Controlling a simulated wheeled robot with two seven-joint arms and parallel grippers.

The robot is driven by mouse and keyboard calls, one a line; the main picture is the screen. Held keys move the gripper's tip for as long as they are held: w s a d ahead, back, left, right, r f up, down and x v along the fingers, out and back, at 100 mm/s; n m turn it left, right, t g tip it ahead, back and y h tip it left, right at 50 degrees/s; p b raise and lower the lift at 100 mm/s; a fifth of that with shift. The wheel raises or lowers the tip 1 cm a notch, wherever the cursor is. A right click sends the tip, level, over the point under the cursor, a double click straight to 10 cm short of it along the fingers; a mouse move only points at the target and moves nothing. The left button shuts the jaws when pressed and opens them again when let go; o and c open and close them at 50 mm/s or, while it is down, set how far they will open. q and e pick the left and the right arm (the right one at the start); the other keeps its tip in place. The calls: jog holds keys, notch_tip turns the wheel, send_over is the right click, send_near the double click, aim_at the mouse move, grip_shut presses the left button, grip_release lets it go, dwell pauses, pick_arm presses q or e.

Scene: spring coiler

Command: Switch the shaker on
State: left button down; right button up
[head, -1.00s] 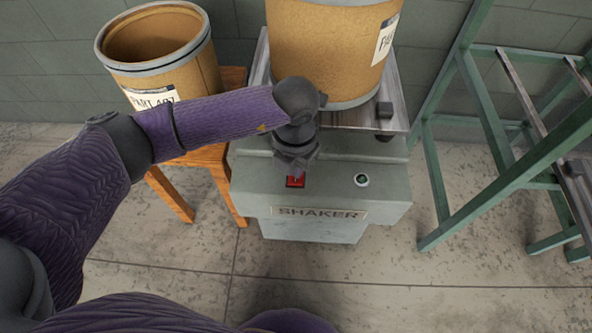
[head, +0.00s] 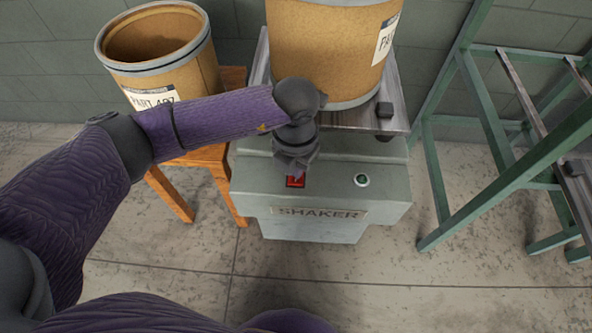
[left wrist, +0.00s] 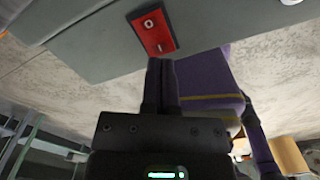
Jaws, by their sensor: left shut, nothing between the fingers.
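The shaker (head: 390,203) is a grey-green machine with a name plate on its front. Its red rocker switch (head: 295,181) is on the sloped panel, left of a round green lamp or button (head: 362,180). In the left wrist view the red switch (left wrist: 153,32) shows a circle mark and a line mark. My left gripper (head: 295,172) is shut and empty, right at the switch. In the left wrist view its fingertips (left wrist: 162,62) are just beside the switch's end; I cannot tell whether they touch it. My right gripper is out of view.
A brown drum (head: 325,50) stands on the shaker's metal platform (head: 399,90). Another open drum (head: 195,70) stands on a wooden stool (head: 213,153) at the left. A green metal frame (head: 433,185) stands at the right. The floor in front is clear.

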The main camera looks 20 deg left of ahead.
aim_at(295, 180)
pick_arm(q)
jog(key=shift+f, duration=0.1)
dwell(0.3)
jog(key=shift+f, duration=0.4)
jog(key=shift+f+b, duration=0.2)
jog(key=shift+b, duration=0.15)
jog(key=shift+f, duration=0.3)
jog(key=shift+f+b, duration=0.25)
jog(key=shift+b, duration=0.05)
jog(key=shift+r, duration=0.15)
notch_tip(295, 180, up, 7)
jog(key=p, duration=0.6)
